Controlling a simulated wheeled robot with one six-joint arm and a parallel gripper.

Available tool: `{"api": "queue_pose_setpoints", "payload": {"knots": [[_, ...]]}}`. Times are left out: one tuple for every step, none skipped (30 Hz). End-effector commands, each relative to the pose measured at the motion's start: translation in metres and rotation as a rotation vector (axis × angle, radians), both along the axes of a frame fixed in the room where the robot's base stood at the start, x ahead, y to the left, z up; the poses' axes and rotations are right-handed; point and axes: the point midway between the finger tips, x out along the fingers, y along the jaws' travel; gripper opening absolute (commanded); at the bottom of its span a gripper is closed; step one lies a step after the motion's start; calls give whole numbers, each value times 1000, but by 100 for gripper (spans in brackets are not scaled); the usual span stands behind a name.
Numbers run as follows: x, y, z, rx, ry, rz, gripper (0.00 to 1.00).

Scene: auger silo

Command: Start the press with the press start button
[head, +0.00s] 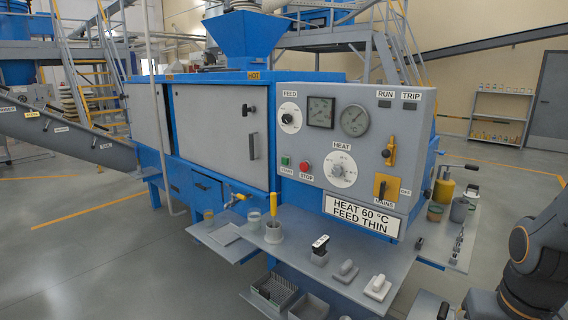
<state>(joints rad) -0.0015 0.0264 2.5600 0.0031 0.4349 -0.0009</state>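The press is a blue machine with a grey control panel (330,105) facing me in the head view. The press start button is a small green button (285,160) at the panel's lower left, above a small label that seems to read START. A red stop button (305,166) sits just to its right, above a STOP label. Nothing covers the green button. My dark arm is at the right edge, well apart from the panel. I cannot make out my gripper's fingers; only dark parts show at the bottom edge.
The panel also has a FEED knob (290,117), a HEAT dial (340,169), two gauges, and a yellow MAINS switch (382,187). RUN and TRIP windows look dark. A grey shelf (330,284) with cups and small items juts out below the panel. Floor is clear at left.

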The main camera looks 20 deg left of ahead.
Motion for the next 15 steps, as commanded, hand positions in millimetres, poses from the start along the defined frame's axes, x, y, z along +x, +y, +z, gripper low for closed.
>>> {"api": "queue_pose_setpoints", "payload": {"knots": [[0,0,0,0,0,0,26],[0,0,0,0,0,0,20],[0,0,0,0,0,0,14],[0,0,0,0,0,0,9],[0,0,0,0,0,0,4],[0,0,0,0,0,0,0],[0,0,0,0,0,0,0],[0,0,0,0,0,0,0],[0,0,0,0,0,0,0],[0,0,0,0,0,0,0],[0,0,0,0,0,0,0],[0,0,0,0,0,0,0],[0,0,0,0,0,0,0],[0,0,0,0,0,0,0],[0,0,0,0,0,0,0]]}}
